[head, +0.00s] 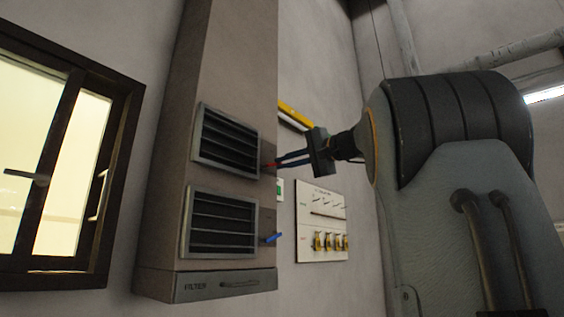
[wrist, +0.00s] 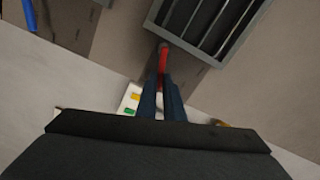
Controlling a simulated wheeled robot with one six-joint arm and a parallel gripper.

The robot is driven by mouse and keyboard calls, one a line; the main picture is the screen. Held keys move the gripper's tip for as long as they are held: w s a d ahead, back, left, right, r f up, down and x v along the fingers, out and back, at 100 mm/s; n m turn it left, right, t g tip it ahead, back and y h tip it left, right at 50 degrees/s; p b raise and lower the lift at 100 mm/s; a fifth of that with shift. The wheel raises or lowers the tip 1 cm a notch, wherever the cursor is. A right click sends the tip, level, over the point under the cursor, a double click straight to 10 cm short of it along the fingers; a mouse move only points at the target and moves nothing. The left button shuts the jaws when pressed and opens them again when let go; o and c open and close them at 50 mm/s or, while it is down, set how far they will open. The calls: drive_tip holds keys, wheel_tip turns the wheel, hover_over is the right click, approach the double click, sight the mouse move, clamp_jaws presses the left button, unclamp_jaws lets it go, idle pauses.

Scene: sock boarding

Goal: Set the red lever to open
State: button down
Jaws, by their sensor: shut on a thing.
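The red lever (head: 269,165) sticks out from the right side of the tall duct box, beside the upper louvred vent. In the wrist view the red lever (wrist: 163,56) runs from its round pivot down between my fingers. My gripper (head: 281,161) has its blue fingers closed on the lever; it also shows in the wrist view (wrist: 161,88). The fingers hide the lever's outer end. I cannot read any open or closed marking by the lever.
A blue lever (head: 271,238) sits lower on the duct box (head: 160,200), by the lower vent (head: 220,224). The upper vent (head: 226,140) is close to my fingers. A white panel (head: 321,222) with yellow parts hangs on the wall behind. A window (head: 60,165) is at left.

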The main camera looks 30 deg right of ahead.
drive_tip(key=c, duration=1.9)
unclamp_jaws()
drive_tip(key=shift+s+d, duration=0.1)
drive_tip(key=shift+s, duration=0.05)
drive_tip(key=shift+o, duration=0.2)
drive_tip(key=b+v, duration=0.3)
drive_tip(key=v, duration=0.4)
drive_tip(key=shift+s, duration=0.3)
drive_tip(key=shift+d, duration=0.1)
